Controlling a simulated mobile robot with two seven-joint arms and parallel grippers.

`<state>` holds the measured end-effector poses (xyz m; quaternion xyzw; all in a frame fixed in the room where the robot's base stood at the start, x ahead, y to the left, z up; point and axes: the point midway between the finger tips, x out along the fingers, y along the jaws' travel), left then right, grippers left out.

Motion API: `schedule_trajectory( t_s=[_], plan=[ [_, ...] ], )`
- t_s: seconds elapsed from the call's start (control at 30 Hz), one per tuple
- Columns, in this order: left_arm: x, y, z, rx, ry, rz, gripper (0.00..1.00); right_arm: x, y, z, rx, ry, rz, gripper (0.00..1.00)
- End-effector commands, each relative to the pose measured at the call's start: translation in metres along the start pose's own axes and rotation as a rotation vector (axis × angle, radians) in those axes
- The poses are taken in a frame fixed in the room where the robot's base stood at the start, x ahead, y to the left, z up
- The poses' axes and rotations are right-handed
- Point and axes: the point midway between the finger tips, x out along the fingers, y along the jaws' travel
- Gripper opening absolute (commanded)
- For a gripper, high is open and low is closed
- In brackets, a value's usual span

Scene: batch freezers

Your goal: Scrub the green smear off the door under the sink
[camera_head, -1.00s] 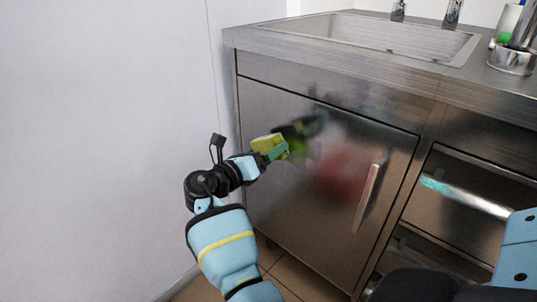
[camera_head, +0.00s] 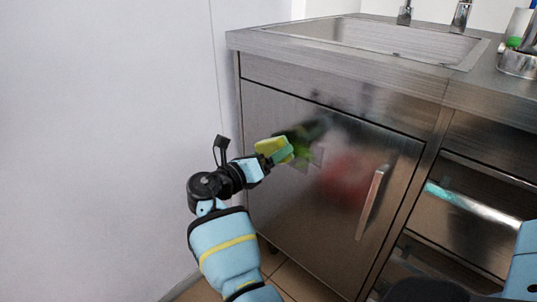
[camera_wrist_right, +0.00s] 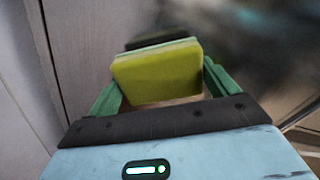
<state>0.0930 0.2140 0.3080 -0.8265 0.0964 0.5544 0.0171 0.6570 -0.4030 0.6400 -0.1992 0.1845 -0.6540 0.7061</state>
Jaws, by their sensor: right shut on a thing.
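The steel door (camera_head: 285,220) under the sink is shut, with a bar handle (camera_head: 371,203) on its right. A blurred green smear (camera_head: 304,154) shows on the door's upper middle, partly behind my gripper; dark and red reflections blur around it. My right gripper (camera_head: 282,153) is shut on a yellow-green sponge (camera_head: 268,147), just left of the smear. The sponge also shows between the green fingers in the right wrist view (camera_wrist_right: 158,76). I cannot tell whether it touches the door. My left gripper is not in view.
The steel counter (camera_head: 300,48) with the sink (camera_head: 385,38) overhangs the door. A plain wall (camera_head: 100,130) stands close on the left. Open shelves (camera_head: 465,225) lie right of the door. Tiled floor (camera_head: 283,275) shows below.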

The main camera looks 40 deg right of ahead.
Motion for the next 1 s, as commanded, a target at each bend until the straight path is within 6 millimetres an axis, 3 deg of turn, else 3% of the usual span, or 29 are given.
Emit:
schedule_trajectory(
  t_s=[1.0],
  plan=[
    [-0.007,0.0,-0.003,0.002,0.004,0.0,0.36,0.017,0.0,0.0,-0.001,0.0,0.0,0.65]
  ],
)
